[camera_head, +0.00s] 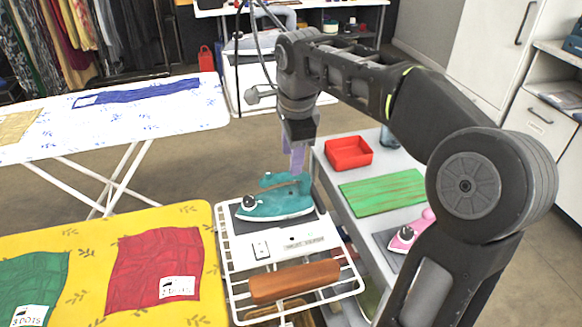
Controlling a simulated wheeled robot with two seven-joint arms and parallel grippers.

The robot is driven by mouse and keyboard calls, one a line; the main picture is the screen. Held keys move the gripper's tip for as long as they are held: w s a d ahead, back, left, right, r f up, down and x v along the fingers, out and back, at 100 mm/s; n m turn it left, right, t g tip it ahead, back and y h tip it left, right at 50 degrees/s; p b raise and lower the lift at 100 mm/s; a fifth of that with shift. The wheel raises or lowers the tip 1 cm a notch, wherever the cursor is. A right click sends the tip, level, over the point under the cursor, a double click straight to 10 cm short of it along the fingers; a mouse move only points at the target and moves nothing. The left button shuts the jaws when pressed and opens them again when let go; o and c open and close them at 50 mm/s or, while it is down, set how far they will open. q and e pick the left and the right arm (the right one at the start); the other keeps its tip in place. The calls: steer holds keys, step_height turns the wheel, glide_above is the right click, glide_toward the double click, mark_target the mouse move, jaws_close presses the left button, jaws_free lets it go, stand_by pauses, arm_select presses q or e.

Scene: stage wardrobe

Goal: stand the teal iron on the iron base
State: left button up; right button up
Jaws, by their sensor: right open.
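The teal iron (276,204) sits on the dark plate of the iron base (290,245), which lies in a white wire rack. Its soleplate faces down and its dial end points left. My right gripper (297,160) hangs just above and behind the iron's handle, near its right end. Its fingers look open, and the fingertips are partly hidden by the iron; I cannot tell whether they touch the handle. My left gripper is not in view.
A yellow ironing board (90,225) with red and green cloths stands at the left. A grey shelf at the right holds a red tray (348,152), a green board (383,192) and a pink iron (408,234). A wooden bar (294,282) lies at the rack's front.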

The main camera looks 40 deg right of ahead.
steer(key=shift+s+a+r, duration=0.1)
steer(key=shift+s+r, duration=0.15)
steer(key=shift+r, duration=0.85)
steer(key=shift+s+a+r, duration=0.1)
steer(key=shift+s+r, duration=0.1)
steer(key=shift+r, duration=0.9)
